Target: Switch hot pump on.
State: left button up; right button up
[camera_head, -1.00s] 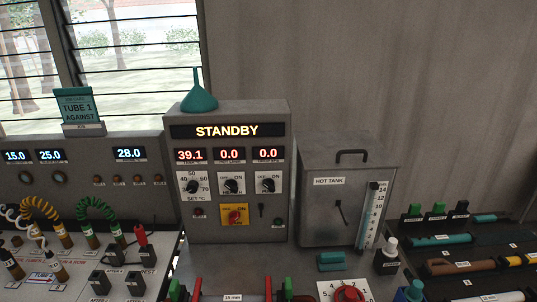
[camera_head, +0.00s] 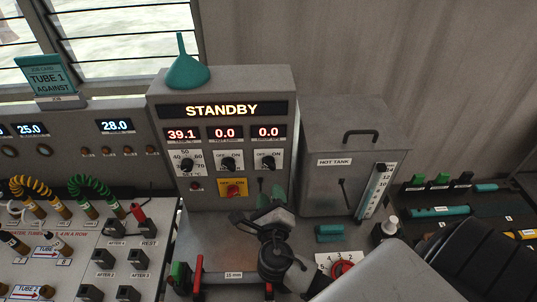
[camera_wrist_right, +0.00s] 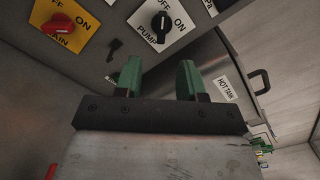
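The grey control box (camera_head: 222,88) stands in the middle of the head view. Its display reads STANDBY, above 39.1, 0.0 and 0.0. Below are a dial and two OFF/ON knobs, the left one (camera_head: 230,163) and the right one (camera_head: 267,162). The right wrist view shows a knob (camera_wrist_right: 161,26) labelled PUMP; the rest of its name is not readable. The yellow main switch (camera_head: 233,188) has a red knob. My right gripper (camera_head: 270,192) is open and empty, its green fingertips apart, just below the right knob; it also shows in the right wrist view (camera_wrist_right: 159,77). My left gripper is not in view.
The hot tank (camera_head: 335,185) with a handle stands right of the box. A board of tubes (camera_head: 75,255) and several black sockets lies to the left. A teal funnel (camera_head: 187,70) sits on top of the box. Red and green levers stand low in front.

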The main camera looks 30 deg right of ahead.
aim_at(269, 167)
jog(key=x, duration=0.5)
jog(key=shift+w+r, duration=0.2)
jog(key=shift+w, duration=0.05)
jog(key=b+x, duration=0.2)
jog(key=x, duration=0.1)
jog(key=shift+w+d+f, duration=0.1)
jog(key=shift+w+d, duration=0.1)
jog(key=shift+d, duration=0.05)
jog(key=shift+a, duration=0.1)
jog(key=shift+w+r+p, duration=0.2)
jog(key=shift+w+p, duration=0.05)
jog(key=shift+p, duration=0.15)
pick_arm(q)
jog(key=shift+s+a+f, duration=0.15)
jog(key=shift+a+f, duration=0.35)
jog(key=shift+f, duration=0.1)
pick_arm(e)
jog(key=shift+d, duration=0.25)
grip_shut()
